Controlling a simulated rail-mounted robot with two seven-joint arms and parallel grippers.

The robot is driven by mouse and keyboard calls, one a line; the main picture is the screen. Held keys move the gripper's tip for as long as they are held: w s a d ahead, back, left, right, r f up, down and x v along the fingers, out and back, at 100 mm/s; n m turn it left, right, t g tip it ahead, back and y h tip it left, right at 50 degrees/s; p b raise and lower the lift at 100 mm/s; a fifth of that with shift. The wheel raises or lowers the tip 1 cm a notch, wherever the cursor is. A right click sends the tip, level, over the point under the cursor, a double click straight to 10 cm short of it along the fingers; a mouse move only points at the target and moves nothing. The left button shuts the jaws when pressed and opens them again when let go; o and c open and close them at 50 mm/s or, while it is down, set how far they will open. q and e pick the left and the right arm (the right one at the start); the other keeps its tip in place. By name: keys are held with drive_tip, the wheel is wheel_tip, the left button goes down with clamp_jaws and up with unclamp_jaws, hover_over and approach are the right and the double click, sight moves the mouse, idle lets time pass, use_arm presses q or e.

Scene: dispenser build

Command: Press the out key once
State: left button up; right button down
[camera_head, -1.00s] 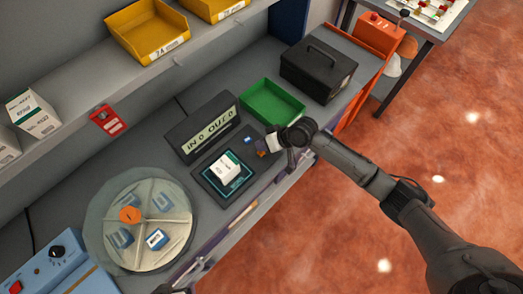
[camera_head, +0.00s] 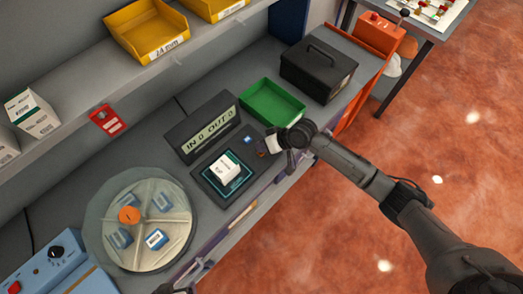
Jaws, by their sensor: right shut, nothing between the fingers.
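The counting unit has a display (camera_head: 210,132) with IN and OUT readings; its digits are too small to read surely. Below it is a dark pad with a teal-edged plate (camera_head: 240,184) bearing a white box (camera_head: 226,168). A blue key (camera_head: 248,140) shows on the pad's upper right. A darker, brownish key (camera_head: 261,149) sits beside it, partly hidden by my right gripper (camera_head: 268,152). That gripper is shut and empty, its tips at or just above this key; contact cannot be told. My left gripper (camera_head: 176,289) barely shows at the bottom edge.
A round clear-lidded dispenser (camera_head: 98,228) with an orange knob stands left of the pad. A green tray (camera_head: 285,94) and a black box (camera_head: 318,72) stand behind my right gripper. A shelf with yellow bins (camera_head: 147,30) runs above the bench.

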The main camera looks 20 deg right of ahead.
drive_tip(key=shift+f, duration=0.45)
drive_tip(key=shift+r, duration=0.1)
idle(0.4)
drive_tip(key=shift+r, duration=0.1)
drive_tip(key=shift+r+p, duration=0.75)
drive_tip(key=shift+p, duration=0.05)
wheel_tip(320, 180, up, 5)
drive_tip(key=p, duration=0.5)
